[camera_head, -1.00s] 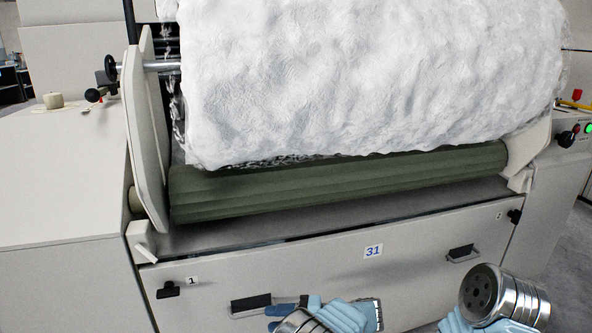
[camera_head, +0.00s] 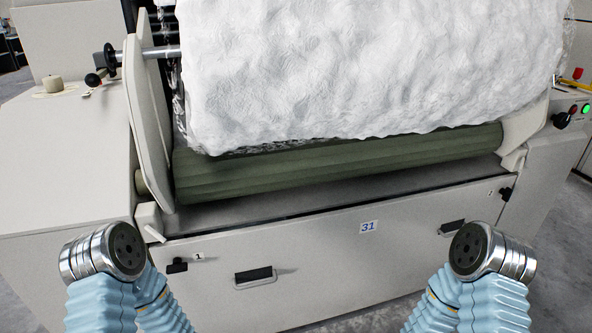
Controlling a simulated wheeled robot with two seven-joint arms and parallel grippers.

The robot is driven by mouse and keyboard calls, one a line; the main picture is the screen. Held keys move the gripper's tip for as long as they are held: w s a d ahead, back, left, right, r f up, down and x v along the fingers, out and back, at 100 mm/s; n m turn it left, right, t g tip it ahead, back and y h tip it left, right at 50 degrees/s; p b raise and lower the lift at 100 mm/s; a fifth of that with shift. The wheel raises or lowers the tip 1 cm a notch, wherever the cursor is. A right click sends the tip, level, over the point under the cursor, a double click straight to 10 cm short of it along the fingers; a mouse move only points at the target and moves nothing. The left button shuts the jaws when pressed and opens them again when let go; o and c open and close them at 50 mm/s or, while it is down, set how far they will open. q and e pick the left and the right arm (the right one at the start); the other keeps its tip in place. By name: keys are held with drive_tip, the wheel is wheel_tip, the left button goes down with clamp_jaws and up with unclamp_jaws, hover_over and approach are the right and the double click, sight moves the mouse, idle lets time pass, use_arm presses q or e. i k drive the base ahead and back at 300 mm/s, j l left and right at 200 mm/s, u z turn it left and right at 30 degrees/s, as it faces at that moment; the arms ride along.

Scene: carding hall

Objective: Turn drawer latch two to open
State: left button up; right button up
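Drawer latch two (camera_head: 506,193) is a small black latch at the right end of the pale drawer front (camera_head: 330,258), beside a small label (camera_head: 490,193). It is too small to tell exactly how it is turned. Drawer latch one (camera_head: 177,266) is a black latch at the left end, beside a label marked 1. The drawer front sits closed under the roller. Both my arms show only as blue sleeves and metal joints at the bottom left and bottom right. Neither gripper is in view, and nothing of mine touches latch two.
The drawer has two recessed handles, left (camera_head: 255,277) and right (camera_head: 452,227), and a label 31 (camera_head: 368,227). A green roller (camera_head: 340,165) and a big white fibre roll (camera_head: 360,70) lie above. Grey floor (camera_head: 565,250) is free at the right.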

sight(506, 194)
drive_tip(key=z, duration=1.4)
drive_tip(key=u, duration=0.45)
drive_tip(key=i+l, duration=0.05)
